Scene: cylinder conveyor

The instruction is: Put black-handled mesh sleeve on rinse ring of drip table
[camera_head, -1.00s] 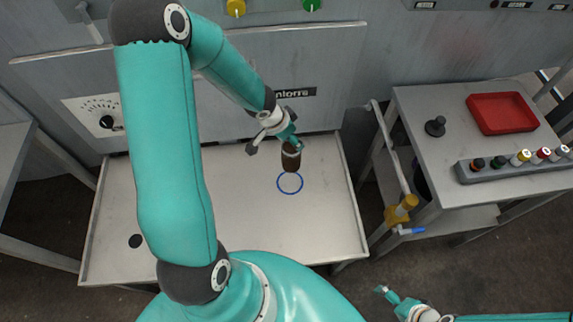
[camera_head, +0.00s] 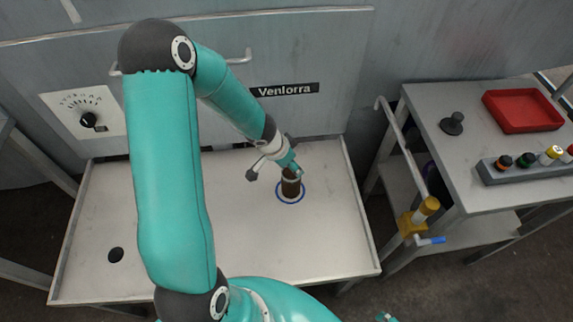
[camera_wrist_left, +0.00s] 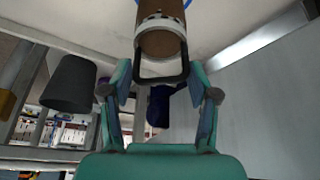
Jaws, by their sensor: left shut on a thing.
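The brown mesh sleeve (camera_head: 291,188) is upright inside the outline of the blue rinse ring (camera_head: 281,199) on the drip table (camera_head: 230,250). Whether its lower end touches the table I cannot tell. My left gripper (camera_head: 292,171) is above the sleeve. In the left wrist view the sleeve (camera_wrist_left: 160,42) has a pale band and a black handle (camera_wrist_left: 161,79), and my left gripper (camera_wrist_left: 160,88) is shut on that handle. Part of the blue ring (camera_wrist_left: 187,4) shows behind the sleeve. Only a tip of my right gripper (camera_head: 385,317) shows at the bottom edge; its jaws are cut off.
The drip table has a raised rim and a dark hole (camera_head: 116,255) at front left. A grey panel with a dial (camera_head: 88,119) stands behind.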

